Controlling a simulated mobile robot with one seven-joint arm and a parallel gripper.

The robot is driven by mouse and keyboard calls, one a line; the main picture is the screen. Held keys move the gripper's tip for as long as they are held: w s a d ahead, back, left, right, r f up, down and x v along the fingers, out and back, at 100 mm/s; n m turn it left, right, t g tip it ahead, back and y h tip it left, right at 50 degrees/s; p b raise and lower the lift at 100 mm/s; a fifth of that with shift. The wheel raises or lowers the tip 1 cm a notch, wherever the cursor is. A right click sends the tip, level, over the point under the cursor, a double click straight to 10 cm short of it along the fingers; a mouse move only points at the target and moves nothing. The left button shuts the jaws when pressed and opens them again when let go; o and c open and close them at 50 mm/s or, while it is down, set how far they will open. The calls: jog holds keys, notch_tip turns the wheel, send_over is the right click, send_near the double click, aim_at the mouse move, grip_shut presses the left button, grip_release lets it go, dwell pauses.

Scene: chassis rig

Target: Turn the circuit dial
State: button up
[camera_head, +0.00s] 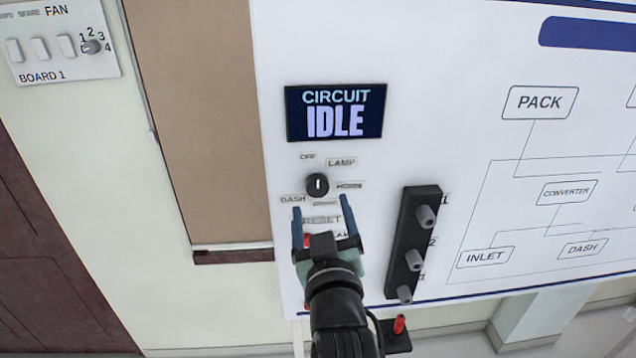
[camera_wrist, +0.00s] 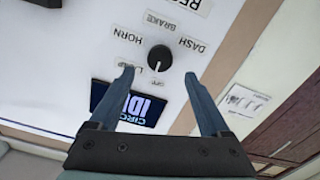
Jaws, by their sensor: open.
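The circuit dial (camera_head: 317,184) is a small black round knob with a white pointer mark on a white panel. Labels OFF, LAMP, HORN, BRAKE and DASH ring it. In the wrist view the dial (camera_wrist: 159,58) sits between and beyond my two blue fingertips, apart from both, its white mark toward the OFF label. My gripper (camera_head: 320,215) is open and empty, just below the dial in the head view; it also shows in the wrist view (camera_wrist: 158,75). A dark display (camera_head: 335,111) above the dial reads CIRCUIT IDLE.
A RESET label (camera_head: 321,220) and a red part (camera_head: 307,240) lie close by my gripper, partly hidden. A black strip with grey pegs (camera_head: 412,240) stands to the right. A switch board marked BOARD 1 (camera_head: 60,60) is at upper left. A brown board (camera_head: 195,120) hangs left of the panel.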

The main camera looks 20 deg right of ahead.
aim_at(318, 188)
jog(key=shift+p+x, duration=0.85)
jog(key=shift+x, duration=2)
jog(key=shift+f, duration=0.1)
jog(key=shift+c, duration=0.3)
grip_shut()
